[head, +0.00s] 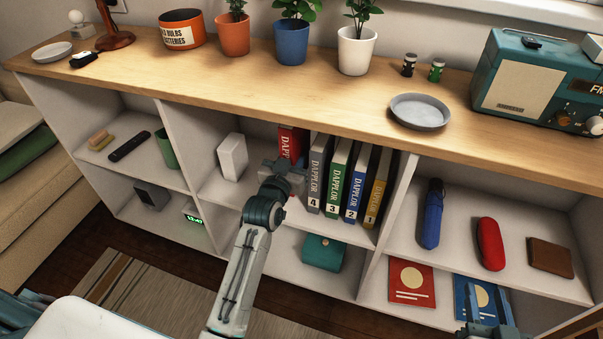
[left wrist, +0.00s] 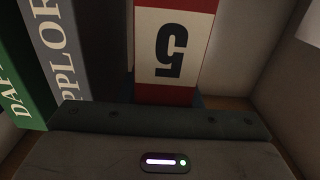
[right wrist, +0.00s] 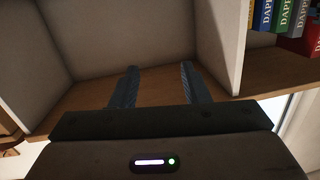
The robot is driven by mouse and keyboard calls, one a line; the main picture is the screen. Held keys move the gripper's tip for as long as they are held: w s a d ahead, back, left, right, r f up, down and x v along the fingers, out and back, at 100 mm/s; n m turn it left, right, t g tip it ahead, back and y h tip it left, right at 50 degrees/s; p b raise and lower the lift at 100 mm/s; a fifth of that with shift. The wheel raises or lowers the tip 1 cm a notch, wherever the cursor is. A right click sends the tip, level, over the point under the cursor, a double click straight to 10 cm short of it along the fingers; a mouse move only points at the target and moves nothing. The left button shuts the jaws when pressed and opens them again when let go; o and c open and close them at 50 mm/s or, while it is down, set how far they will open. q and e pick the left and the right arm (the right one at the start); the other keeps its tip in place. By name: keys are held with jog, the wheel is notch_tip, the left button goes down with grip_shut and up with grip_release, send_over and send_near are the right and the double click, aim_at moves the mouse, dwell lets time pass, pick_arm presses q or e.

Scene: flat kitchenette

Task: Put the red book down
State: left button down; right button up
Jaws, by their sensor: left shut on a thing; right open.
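The red book (head: 290,141) is upright in the middle upper compartment, just left of the grey book marked 4. My left gripper (head: 287,172) is shut on it at its spine. In the left wrist view the red book (left wrist: 174,22) shows a white label with a 5, upside down in that picture. The gripper hides its lower part in the head view, so I cannot tell whether it touches the shelf. My right gripper (head: 487,303) is open and empty at the lower right; its two fingers (right wrist: 160,88) show apart in the right wrist view.
The grey book (head: 318,170), green book (head: 338,178), blue book (head: 357,184) and yellow book (head: 377,188) stand in a row. A white box (head: 232,157) stands left of the red book. A partition (head: 400,195) bounds the row at right.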

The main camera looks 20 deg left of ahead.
pick_arm(q)
jog(key=shift+w+d, duration=0.6)
jog(key=shift+w, duration=0.05)
notch_tip(320, 180, down, 3)
jog(key=shift+f+b, duration=0.15)
jog(key=shift+b, duration=0.35)
notch_tip(320, 180, down, 3)
jog(key=shift+w+f+b, duration=0.15)
jog(key=shift+f+b, duration=0.05)
jog(key=shift+b, duration=0.4)
jog(key=shift+d, duration=0.1)
pick_arm(e)
notch_tip(320, 180, up, 13)
jog(key=n+t+y, duration=0.1)
jog(key=t, duration=0.7)
jog(key=shift+d+f, duration=0.15)
jog(key=shift+d, duration=0.1)
pick_arm(q)
jog(key=shift+f, duration=0.15)
jog(key=c, duration=1.3)
grip_release()
jog(key=shift+f, duration=0.1)
jog(key=shift+c, duration=0.2)
pick_arm(e)
jog(key=shift+s+r+t, duration=0.1)
jog(key=shift+r+t, duration=0.1)
jog(key=shift+t, duration=0.1)
